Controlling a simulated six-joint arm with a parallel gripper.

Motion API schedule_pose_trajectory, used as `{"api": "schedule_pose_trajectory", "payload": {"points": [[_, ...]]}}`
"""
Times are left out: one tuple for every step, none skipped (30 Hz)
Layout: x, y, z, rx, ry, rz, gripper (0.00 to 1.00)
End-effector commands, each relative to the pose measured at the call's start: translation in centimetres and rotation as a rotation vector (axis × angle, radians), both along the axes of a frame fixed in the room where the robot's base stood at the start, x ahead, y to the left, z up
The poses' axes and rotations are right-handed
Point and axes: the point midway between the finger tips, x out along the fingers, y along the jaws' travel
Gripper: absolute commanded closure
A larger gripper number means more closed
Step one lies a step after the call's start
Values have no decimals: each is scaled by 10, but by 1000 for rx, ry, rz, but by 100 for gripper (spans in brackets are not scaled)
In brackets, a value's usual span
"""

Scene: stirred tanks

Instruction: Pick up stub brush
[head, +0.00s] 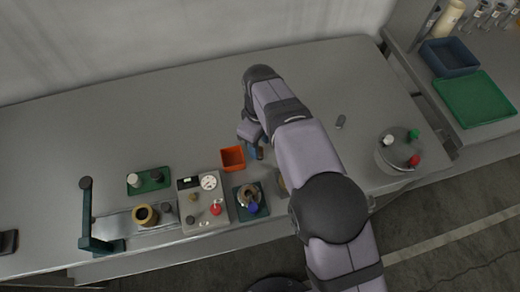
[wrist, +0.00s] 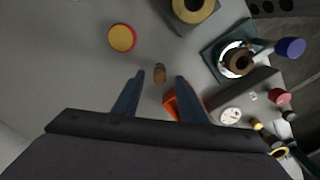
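In the head view a bit of brown beside my fingers (head: 261,153) seems to be the same piece, mostly hidden by my arm. My gripper (wrist: 159,78) is open, with its two blue fingers apart and nothing held between them. In the head view my gripper (head: 254,147) is low over the bench, just right of the orange bin.
The orange bin (head: 232,158) is close beside my right finger in the wrist view (wrist: 170,104). A gauge panel (head: 205,203) and a teal stand (head: 250,200) are nearby. A red-and-yellow disc (wrist: 122,38) and brass ring (wrist: 193,8) lie beyond. A round pot (head: 397,155) stands right. The back bench is clear.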

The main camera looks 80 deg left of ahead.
Motion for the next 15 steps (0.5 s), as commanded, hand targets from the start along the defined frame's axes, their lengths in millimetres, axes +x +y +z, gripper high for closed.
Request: {"api": "schedule_pose_trajectory", "payload": {"points": [[0, -1, -3, -4, 0, 0, 62], [0, -1, -7, -4, 0, 0, 62], [0, -1, -13, -4, 0, 0, 62], [0, -1, -16, -4, -1, 0, 62], [0, -1, -20, -3, 0, 0, 62], [0, -1, -24, -3, 0, 0, 62], [0, -1, -26, -3, 0, 0, 62], [0, -1, -28, -1, 0, 0, 62], [0, 0, -30, 0, 0, 0, 62], [0, 0, -31, 0, 0, 0, 62], [0, 0, -31, 0, 0, 0, 62], [0, 0, -32, 0, 0, 0, 62], [0, 0, -32, 1, 1, 0, 62], [0, 0, -32, 1, 1, 0, 62], [0, 0, -32, 1, 1, 0, 62]]}}
